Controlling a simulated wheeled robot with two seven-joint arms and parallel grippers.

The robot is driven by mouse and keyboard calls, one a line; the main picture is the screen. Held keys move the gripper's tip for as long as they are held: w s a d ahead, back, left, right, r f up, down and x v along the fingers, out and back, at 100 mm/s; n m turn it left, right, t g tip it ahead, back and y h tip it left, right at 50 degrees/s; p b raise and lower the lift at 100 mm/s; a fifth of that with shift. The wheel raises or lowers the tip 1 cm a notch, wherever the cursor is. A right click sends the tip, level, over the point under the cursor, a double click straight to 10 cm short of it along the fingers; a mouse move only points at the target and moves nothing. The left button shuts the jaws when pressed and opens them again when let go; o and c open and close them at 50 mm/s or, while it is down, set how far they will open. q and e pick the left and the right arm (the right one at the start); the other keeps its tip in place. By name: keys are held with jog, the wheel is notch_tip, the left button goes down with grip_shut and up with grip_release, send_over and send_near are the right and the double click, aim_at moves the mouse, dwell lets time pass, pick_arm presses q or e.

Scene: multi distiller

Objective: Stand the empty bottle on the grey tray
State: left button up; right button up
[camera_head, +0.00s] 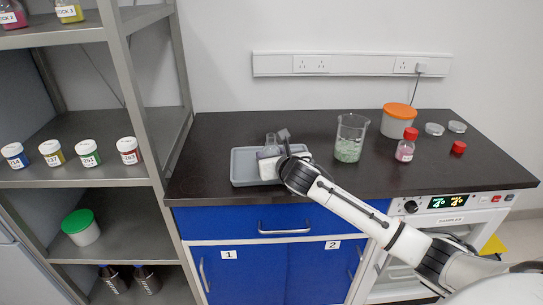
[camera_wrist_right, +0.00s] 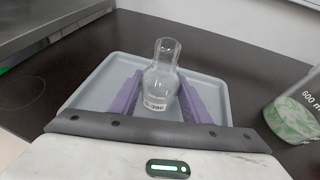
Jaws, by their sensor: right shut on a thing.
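The empty bottle (camera_wrist_right: 161,80) is a clear glass bottle with a narrow neck and a small label. It stands upright over the grey tray (camera_wrist_right: 100,78), between the purple finger pads of my right gripper (camera_wrist_right: 155,97), which is shut on it. In the head view the bottle (camera_head: 270,142) shows at the back of the grey tray (camera_head: 240,168), partly hidden by my right gripper (camera_head: 272,158). I cannot tell whether its base touches the tray. My left gripper is not in view.
A glass beaker (camera_head: 350,138) with green-white contents stands right of the tray. Further right are an orange-lidded tub (camera_head: 397,122), a red-capped bottle (camera_head: 405,148), a loose red cap (camera_head: 458,148) and clear dishes (camera_head: 435,129). A metal shelf (camera_head: 130,90) rises at the left.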

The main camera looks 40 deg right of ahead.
jog(key=shift+f, duration=0.2)
jog(key=o, duration=1.2)
jog(key=shift+r, duration=0.1)
jog(key=shift+s+r, duration=0.1)
jog(key=shift+r, duration=0.05)
jog(key=v, duration=1.1)
jog(key=shift+s+a+r+p, duration=0.1)
jog(key=shift+s+a+p, duration=0.05)
jog(key=shift+s+p, duration=0.25)
